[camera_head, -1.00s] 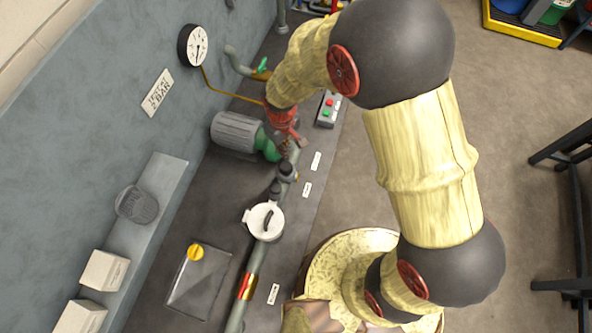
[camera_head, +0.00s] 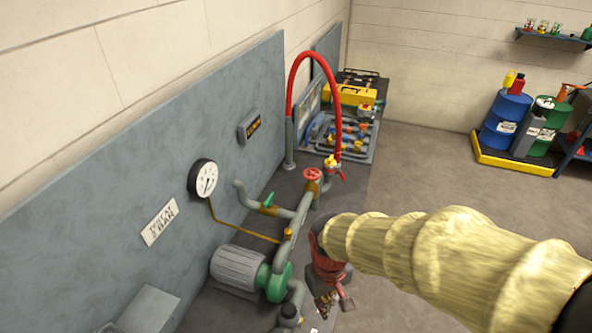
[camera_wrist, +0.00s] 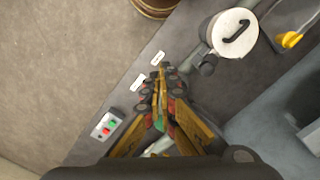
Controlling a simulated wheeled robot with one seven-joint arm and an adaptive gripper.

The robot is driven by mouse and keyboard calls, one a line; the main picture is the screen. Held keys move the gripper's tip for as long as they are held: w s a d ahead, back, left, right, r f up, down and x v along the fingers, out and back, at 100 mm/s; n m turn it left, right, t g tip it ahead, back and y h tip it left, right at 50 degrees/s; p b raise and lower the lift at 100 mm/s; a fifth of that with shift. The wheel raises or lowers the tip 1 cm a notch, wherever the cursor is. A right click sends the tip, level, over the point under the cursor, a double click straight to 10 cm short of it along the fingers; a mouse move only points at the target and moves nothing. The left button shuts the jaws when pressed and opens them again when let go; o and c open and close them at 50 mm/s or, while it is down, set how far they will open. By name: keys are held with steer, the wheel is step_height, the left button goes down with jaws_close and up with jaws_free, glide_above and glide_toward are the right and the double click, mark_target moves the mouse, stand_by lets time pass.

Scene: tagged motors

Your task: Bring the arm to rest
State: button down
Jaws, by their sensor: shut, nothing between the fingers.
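My arm reaches in from the right edge of the head view in a yellow ribbed sleeve. It ends in my gripper (camera_head: 330,298), which points downward near the bench's edge, right of the green and grey motor (camera_head: 250,272). In the wrist view my gripper (camera_wrist: 160,80) has its fingertips together with nothing visible between them. Part of something green shows behind the fingers, mostly hidden. In the wrist view the fingers hang over the dark bench, and I cannot tell the height above it.
A pressure gauge (camera_head: 203,179) is on the grey wall panel. Pipes with a red valve wheel (camera_head: 312,174) rise beside the motor. A red hose (camera_head: 318,62) arches behind. A button box (camera_wrist: 106,126) and white-lidded pot (camera_wrist: 232,32) show in the wrist view. Open floor lies right.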

steer(key=s+d+r+m+t+b, duration=0.3)
steer(key=s+d+t+b, duration=0.3)
steer(key=d+b, duration=0.6)
steer(key=shift+m+b, duration=0.8)
steer(key=shift+b, duration=0.5)
steer(key=shift+s+d, duration=0.1)
steer(key=c, duration=2.6)
jaws_free()
